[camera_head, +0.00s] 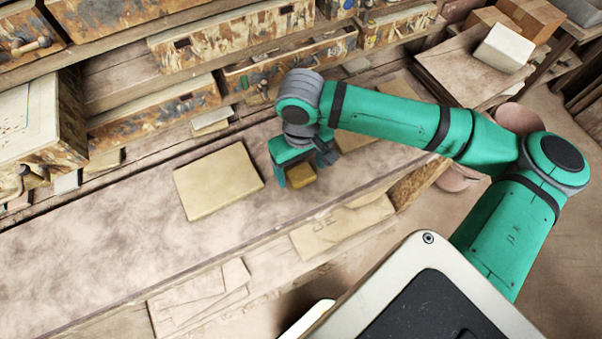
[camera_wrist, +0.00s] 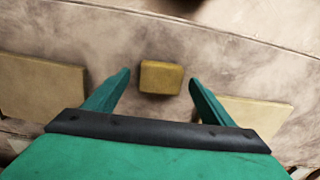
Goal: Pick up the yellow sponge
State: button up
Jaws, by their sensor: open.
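The yellow sponge (camera_wrist: 161,77) is a small block lying on the dusty bench top. In the wrist view it sits between and slightly beyond the two fingertips of my gripper (camera_wrist: 160,80), with a gap on each side. In the head view the sponge (camera_head: 300,174) shows beside my gripper (camera_head: 301,174), partly covered by it. My gripper is open and empty, reaching down over the bench close to the sponge. I cannot tell the exact height of the fingertips above the bench.
A flat tan tile (camera_head: 218,181) lies on the bench left of my gripper, and another (camera_wrist: 246,114) lies to the right. Stained wooden drawers (camera_head: 155,112) line the back of the bench. The bench (camera_head: 100,245) is bare at the front left.

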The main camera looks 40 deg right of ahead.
jog(key=c, duration=1.1)
jog(key=shift+c, duration=0.2)
jog(key=shift+r, duration=0.15)
